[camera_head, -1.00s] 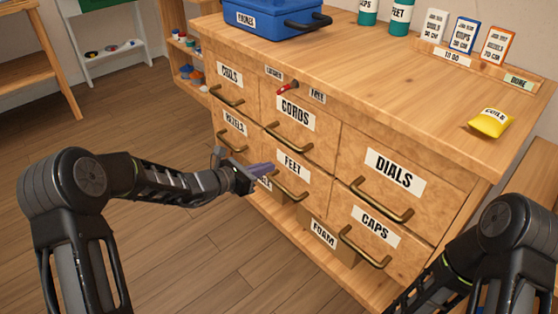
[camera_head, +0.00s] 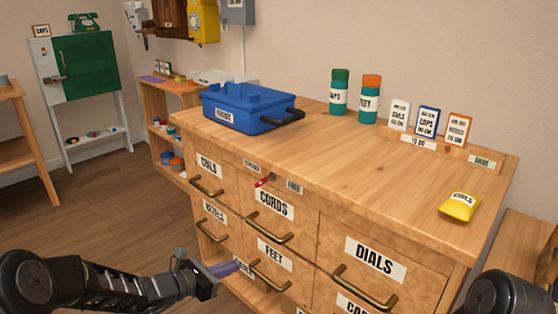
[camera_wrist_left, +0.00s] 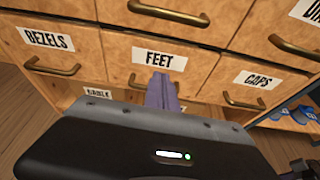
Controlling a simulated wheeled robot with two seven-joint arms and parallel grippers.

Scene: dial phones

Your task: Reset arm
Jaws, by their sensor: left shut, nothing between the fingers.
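My left gripper (camera_head: 228,268) is in front of the wooden drawer cabinet, near the FEET drawer (camera_head: 273,257). Its purple fingers are closed together with nothing between them. In the left wrist view the shut fingers (camera_wrist_left: 162,92) point at the FEET drawer front, just below its label. I cannot tell whether they touch the drawer. My right arm (camera_head: 510,295) shows only partly at the lower right; its gripper is out of view.
The cabinet's labelled drawers, such as DIALS (camera_head: 376,259) and CORDS (camera_head: 274,205), all look shut. On top stand a blue case (camera_head: 247,108), two bottles, cards in a rack and a yellow COILS packet (camera_head: 459,206). Open floor lies at left.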

